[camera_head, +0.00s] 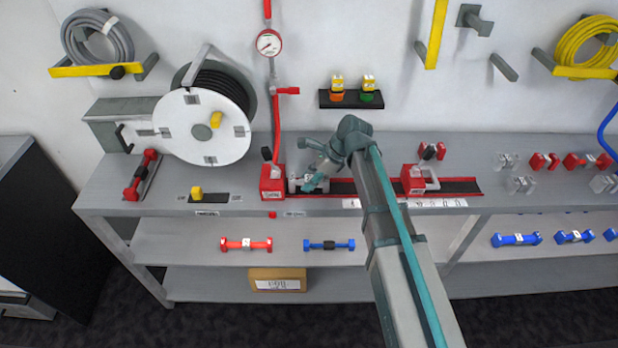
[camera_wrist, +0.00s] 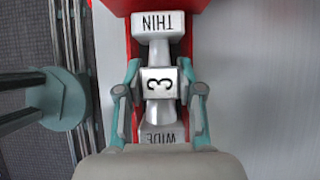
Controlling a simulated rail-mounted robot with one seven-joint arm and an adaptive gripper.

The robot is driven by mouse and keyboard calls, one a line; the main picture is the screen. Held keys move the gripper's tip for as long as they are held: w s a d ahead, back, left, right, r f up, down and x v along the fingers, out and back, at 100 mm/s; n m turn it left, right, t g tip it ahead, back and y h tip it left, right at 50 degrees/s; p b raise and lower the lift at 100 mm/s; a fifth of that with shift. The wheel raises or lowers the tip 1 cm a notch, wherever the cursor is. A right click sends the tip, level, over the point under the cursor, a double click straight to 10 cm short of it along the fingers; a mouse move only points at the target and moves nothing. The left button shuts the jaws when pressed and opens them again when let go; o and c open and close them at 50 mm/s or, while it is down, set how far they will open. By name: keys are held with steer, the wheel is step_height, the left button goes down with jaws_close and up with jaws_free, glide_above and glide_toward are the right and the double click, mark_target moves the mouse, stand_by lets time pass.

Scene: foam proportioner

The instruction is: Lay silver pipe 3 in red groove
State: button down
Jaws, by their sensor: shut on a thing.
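Silver pipe 3 (camera_wrist: 160,24) is a grey piece marked THIN at one end, 3 on its middle block and WIDE at the other end. My gripper (camera_wrist: 160,88) is shut on its middle block, one finger on each side. In the head view my gripper (camera_head: 314,184) is at the left end of the red groove (camera_head: 345,188), beside a red clamp block (camera_head: 271,183). The pipe lines up with the groove, its THIN end close to red. I cannot tell whether it rests on the groove floor. My fingers partly hide the pipe in the head view.
Several silver and red pipes lie on the right of the bench (camera_head: 230,203). A hose reel (camera_head: 203,128) stands at the left. The groove between my gripper and the right clamp is empty.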

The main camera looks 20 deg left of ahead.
steer(key=shift+f, duration=0.15)
steer(key=c, duration=0.7)
jaws_free()
steer(key=b+v, duration=0.2)
steer(key=v, duration=1)
steer(key=shift+d, duration=0.1)
steer(key=shift+s, duration=0.1)
